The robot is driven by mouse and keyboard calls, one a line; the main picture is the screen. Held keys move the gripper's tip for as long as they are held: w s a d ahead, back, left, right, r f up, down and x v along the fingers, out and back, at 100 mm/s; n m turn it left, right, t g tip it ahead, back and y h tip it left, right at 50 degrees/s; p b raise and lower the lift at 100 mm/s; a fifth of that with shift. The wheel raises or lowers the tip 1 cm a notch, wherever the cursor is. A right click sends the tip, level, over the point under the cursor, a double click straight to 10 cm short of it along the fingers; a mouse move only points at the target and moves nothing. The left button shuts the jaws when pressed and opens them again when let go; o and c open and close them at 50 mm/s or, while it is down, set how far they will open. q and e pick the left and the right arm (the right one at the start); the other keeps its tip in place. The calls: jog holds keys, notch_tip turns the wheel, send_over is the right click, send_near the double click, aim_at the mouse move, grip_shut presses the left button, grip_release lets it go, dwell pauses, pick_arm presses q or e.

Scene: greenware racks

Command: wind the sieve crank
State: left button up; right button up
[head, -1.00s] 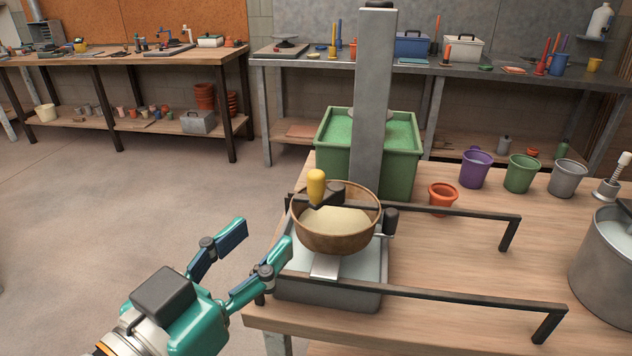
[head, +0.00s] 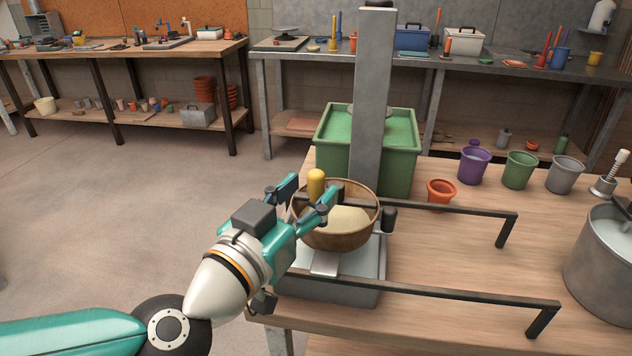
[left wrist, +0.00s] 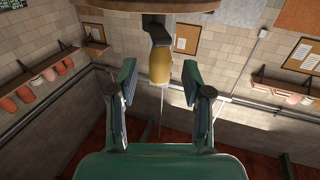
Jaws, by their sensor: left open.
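The sieve (head: 340,238) is a round brown bowl with pale material in it, held over a grey tray (head: 330,292) on the wooden table. Its crank has a yellow knob (head: 316,184) standing upright at the left of the bowl; the knob also shows in the left wrist view (left wrist: 160,64). My left gripper (head: 308,198) is open at the sieve's left rim, with a finger on either side of the knob in the head view. In the left wrist view the knob is ahead, between the open fingers, with gaps on both sides. My right gripper is not in view.
Two dark rails (head: 430,293) run from the sieve to the right over the table. A grey post (head: 372,110) and a green tub (head: 400,170) stand behind it. A terracotta pot (head: 440,192), several coloured buckets and a large metal pot (head: 605,255) stand to the right.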

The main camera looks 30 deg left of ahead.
aim_at(312, 189)
pick_arm(q)
jog(key=shift+w+d+b, duration=0.1)
jog(key=shift+w+b, duration=0.35)
jog(key=shift+w, duration=1.05)
grip_shut()
